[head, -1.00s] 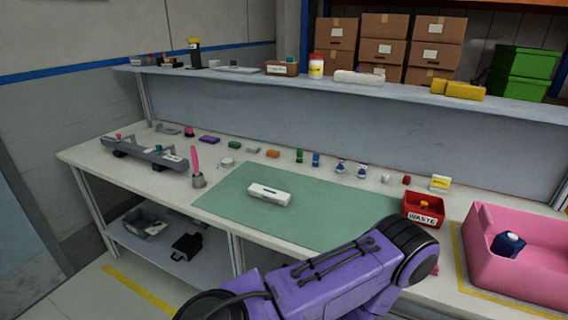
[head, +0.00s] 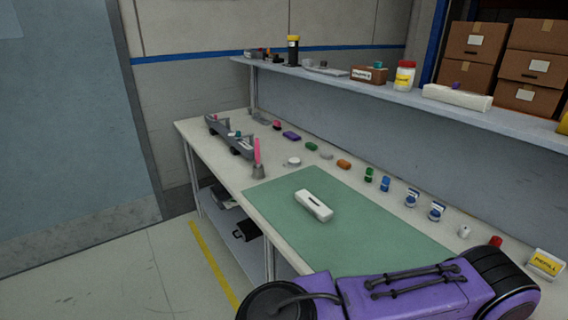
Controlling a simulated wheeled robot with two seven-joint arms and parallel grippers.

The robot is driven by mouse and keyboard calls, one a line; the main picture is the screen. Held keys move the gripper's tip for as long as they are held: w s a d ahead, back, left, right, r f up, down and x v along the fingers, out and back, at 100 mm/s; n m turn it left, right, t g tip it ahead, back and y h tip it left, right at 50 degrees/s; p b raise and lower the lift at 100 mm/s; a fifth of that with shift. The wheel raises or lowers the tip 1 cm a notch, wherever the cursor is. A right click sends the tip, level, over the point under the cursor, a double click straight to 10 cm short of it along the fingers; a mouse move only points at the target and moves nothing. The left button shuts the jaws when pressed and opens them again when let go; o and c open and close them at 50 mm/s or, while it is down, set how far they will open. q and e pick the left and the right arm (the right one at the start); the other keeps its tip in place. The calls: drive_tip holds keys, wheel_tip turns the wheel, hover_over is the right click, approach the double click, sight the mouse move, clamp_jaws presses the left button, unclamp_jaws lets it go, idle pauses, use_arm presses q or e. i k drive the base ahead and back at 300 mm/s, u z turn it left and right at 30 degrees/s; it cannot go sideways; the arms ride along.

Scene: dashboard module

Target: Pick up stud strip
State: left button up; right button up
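I cannot tell for sure which thing is the stud strip; no part is clearly marked as it. A flat grey piece (head: 262,118) lies at the far left end of the row of small parts on the bench. A white module with a dark slot (head: 314,205) lies on the green mat (head: 375,238). A long grey holder with small coloured parts (head: 229,136) stands at the bench's left end. One of my purple arm links crosses the bottom right of the head view, in front of the bench. Neither gripper shows.
A pink tool in a grey cup (head: 257,160) stands upright beside the mat. Several small coloured parts line the back of the bench, among them a purple block (head: 291,135) and an orange block (head: 343,164). A shelf (head: 330,79) overhangs the back. Floor left of the bench is clear.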

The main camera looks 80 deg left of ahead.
sight(321, 212)
drive_tip(key=z, duration=0.3)
drive_tip(key=k, duration=0.95)
drive_tip(key=u, duration=1.35)
